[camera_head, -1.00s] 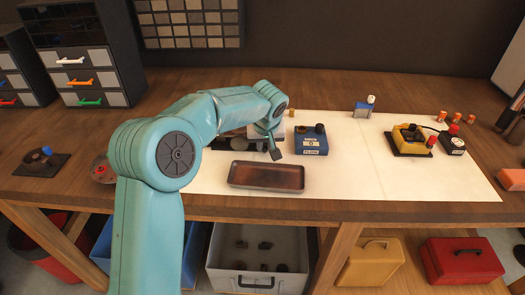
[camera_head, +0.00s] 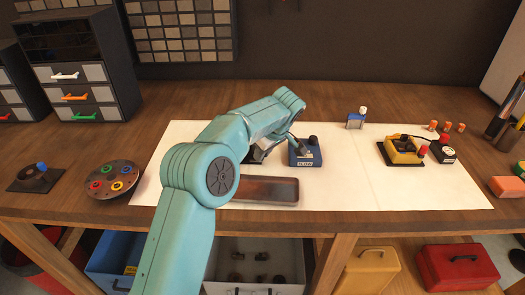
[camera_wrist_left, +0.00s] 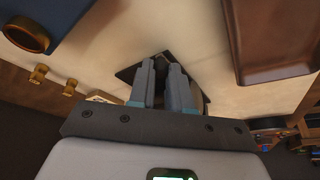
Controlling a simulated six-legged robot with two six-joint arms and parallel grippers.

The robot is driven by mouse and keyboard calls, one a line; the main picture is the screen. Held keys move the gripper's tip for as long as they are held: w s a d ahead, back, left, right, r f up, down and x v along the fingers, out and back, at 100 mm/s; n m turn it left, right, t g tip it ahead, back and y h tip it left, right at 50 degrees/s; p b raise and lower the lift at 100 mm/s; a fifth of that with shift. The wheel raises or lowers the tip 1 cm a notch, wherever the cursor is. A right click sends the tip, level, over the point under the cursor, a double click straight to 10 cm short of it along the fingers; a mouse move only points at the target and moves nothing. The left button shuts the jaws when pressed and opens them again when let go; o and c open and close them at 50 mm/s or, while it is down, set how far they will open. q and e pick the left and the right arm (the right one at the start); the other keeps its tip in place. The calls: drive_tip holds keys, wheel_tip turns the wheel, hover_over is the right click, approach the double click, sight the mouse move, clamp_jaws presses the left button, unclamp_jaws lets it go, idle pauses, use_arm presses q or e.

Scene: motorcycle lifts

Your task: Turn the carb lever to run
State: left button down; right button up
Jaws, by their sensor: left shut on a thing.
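My left gripper (camera_wrist_left: 162,85) reaches down behind the brown tray. In the wrist view its two fingers stand close together over a dark plate (camera_wrist_left: 127,75) on the pale mat. It is shut on a small part between the fingertips, taken as the carb lever; the fingers hide most of it. In the head view my left arm covers most of the carb's place, so the lever's setting cannot be read. My right gripper is not in view.
The brown tray (camera_head: 270,190) lies in front of the gripper. A blue box (camera_head: 305,153) with a black knob stands to its right. A yellow box (camera_head: 404,150) stands farther right. A round disc with coloured rings (camera_head: 113,180) lies left. The mat (camera_head: 350,180) between is clear.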

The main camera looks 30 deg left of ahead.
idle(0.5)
use_arm(q)
drive_tip(key=c, duration=1.1)
unclamp_jaws()
drive_tip(key=shift+a, duration=0.1)
drive_tip(key=shift+o, duration=0.2)
drive_tip(key=shift+r, duration=0.1)
drive_tip(key=p+v, duration=0.2)
drive_tip(key=v, duration=1.4)
drive_tip(key=shift+d+p, duration=0.25)
drive_tip(key=shift+p, duration=0.05)
